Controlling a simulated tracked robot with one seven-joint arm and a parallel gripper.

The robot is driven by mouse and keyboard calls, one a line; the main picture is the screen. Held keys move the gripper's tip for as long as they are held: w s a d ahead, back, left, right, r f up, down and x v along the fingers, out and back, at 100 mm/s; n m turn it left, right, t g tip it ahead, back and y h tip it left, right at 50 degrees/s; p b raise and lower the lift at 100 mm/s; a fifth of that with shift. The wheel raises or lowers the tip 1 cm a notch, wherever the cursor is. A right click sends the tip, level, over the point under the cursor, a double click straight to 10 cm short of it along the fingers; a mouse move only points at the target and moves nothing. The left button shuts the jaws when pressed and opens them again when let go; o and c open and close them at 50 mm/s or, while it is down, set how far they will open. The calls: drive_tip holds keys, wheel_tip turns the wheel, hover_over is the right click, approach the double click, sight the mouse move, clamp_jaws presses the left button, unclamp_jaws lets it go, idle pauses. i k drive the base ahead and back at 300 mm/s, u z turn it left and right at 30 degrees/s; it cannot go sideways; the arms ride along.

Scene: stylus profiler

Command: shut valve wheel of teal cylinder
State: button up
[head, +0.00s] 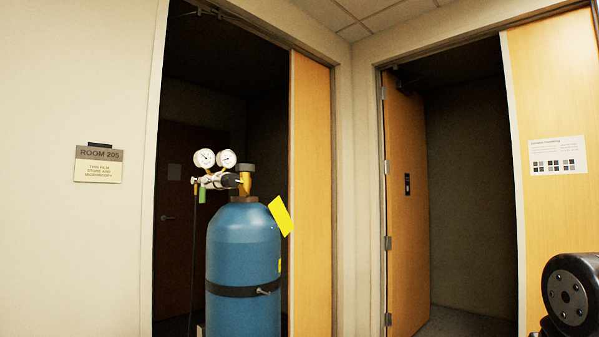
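The teal-blue gas cylinder (243,255) stands upright in front of the left doorway, with a black strap (228,290) around it. Its valve wheel (245,168) is a dark knob on top of the brass valve (245,186). Whether the wheel is open or shut cannot be told. A regulator (218,181) with two round white gauges is fitted to the left of the valve. A yellow tag (280,215) hangs at the cylinder's right shoulder. A dark round part at the lower right edge looks like my arm. My gripper's fingers are not in view.
The left doorway has a wooden door panel (310,190) just right of the cylinder. A second doorway at right has an open wooden door (405,200). A room sign (99,164) is on the left wall. A poster (558,155) hangs at the right.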

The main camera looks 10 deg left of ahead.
sight(238, 167)
drive_tip(key=z, duration=0.2)
drive_tip(key=i, duration=1.25)
drive_tip(key=u, duration=0.6)
drive_tip(key=i, duration=0.4)
drive_tip(key=u, duration=0.3)
drive_tip(key=k, duration=0.9)
drive_tip(key=u, duration=0.2)
drive_tip(key=i, duration=0.9)
drive_tip(key=z, duration=0.15)
